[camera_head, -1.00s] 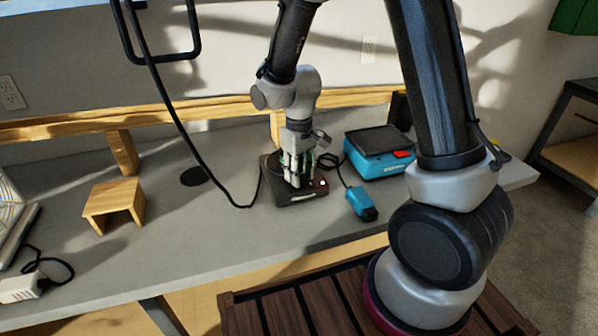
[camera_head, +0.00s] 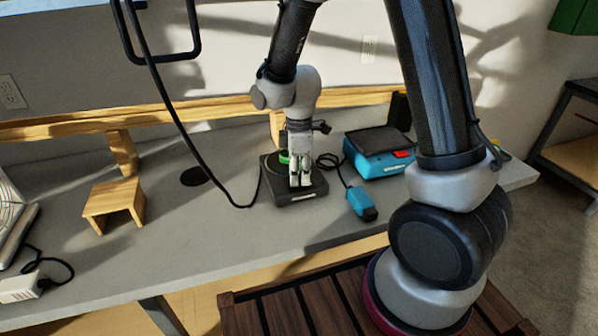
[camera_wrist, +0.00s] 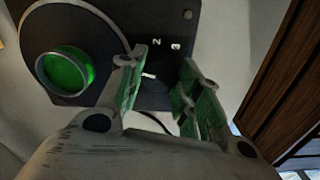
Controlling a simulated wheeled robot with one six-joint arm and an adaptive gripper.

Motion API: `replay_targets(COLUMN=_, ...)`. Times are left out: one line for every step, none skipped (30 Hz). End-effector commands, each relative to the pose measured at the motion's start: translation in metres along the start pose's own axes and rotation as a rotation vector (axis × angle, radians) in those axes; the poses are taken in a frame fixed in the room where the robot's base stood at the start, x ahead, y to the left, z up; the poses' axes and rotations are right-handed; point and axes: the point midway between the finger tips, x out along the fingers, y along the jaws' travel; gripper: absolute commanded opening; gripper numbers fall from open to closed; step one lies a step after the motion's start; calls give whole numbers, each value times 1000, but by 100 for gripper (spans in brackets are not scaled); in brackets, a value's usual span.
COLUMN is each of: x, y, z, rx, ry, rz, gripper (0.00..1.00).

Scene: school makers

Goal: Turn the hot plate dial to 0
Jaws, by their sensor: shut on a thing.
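The black hot plate (camera_head: 281,199) stands on the grey bench, and its dark top also shows in the wrist view (camera_wrist: 98,25). My gripper (camera_head: 299,184) points down over its front. In the wrist view my gripper's green-padded fingers (camera_wrist: 160,90) are shut on the dial (camera_wrist: 151,76), mostly hidden between them. A small white mark shows on the dial. A round vessel with green contents (camera_wrist: 67,71) sits on the hot plate, left of the fingers.
A blue device with a black top (camera_head: 378,160) stands to the right of the hot plate. A small blue box (camera_head: 361,203) lies in front of it. Black cables run along the bench.

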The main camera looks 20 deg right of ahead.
Motion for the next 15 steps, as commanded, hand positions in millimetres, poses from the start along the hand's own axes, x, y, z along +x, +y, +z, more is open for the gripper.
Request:
replay_targets(x=0, y=1, z=0, rx=-32, ry=1, rz=2, gripper=10)
replay_targets(x=0, y=1, z=0, rx=-52, ry=1, rz=2, gripper=10)
replay_targets(x=0, y=1, z=0, rx=-77, ry=1, rz=2, gripper=10)
replay_targets(x=0, y=1, z=0, rx=-96, ry=1, rz=2, gripper=10)
replay_targets(x=0, y=1, z=0, rx=-112, ry=1, rz=2, gripper=10)
replay_targets(x=0, y=1, z=0, rx=-133, ry=1, rz=2, gripper=10)
replay_targets(x=0, y=1, z=0, rx=-148, ry=1, rz=2, gripper=10)
replay_targets(x=0, y=1, z=0, rx=-161, ry=1, rz=2, gripper=10)
replay_targets(x=0, y=1, z=0, rx=-178, ry=1, rz=2, gripper=10)
replay_targets(x=0, y=1, z=0, rx=-188, ry=1, rz=2, gripper=10)
replay_targets(x=0, y=1, z=0, rx=-197, ry=1, rz=2, gripper=10)
replay_targets(x=0, y=1, z=0, rx=-209, ry=1, rz=2, gripper=10)
replay_targets(x=0, y=1, z=0, rx=-217, ry=1, rz=2, gripper=10)
replay_targets(x=0, y=1, z=0, rx=-222, ry=1, rz=2, gripper=10)
replay_targets(x=0, y=1, z=0, rx=-230, ry=1, rz=2, gripper=10)
